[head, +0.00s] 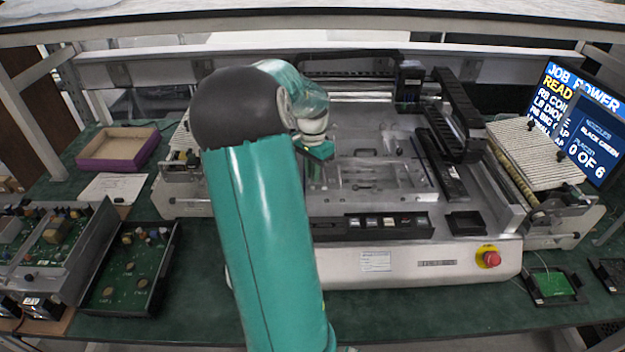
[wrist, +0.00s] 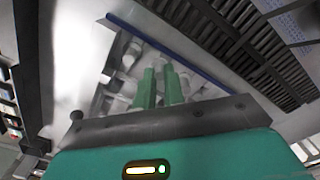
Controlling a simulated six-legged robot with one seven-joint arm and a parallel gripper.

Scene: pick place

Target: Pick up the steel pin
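I cannot make out the steel pin in either view. It may be hidden by my arm or too small to tell from the metal parts of the machine. My gripper (head: 316,160) is over the left-centre of the machine's bed in the head view, partly hidden by my wrist. In the wrist view my gripper (wrist: 160,72) shows two green fingers with a narrow gap between them. I see nothing held in the gap. Blurred metal fixture parts (wrist: 118,78) lie beyond and around the fingertips.
The grey machine (head: 345,262) has black rails (head: 458,115) at right and a red button (head: 491,259) in front. A black bin (head: 466,223) sits on its bed. A purple box (head: 118,149) and circuit-board tray (head: 128,270) are left. A monitor (head: 582,120) stands right. The green front bench strip (head: 420,315) is clear.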

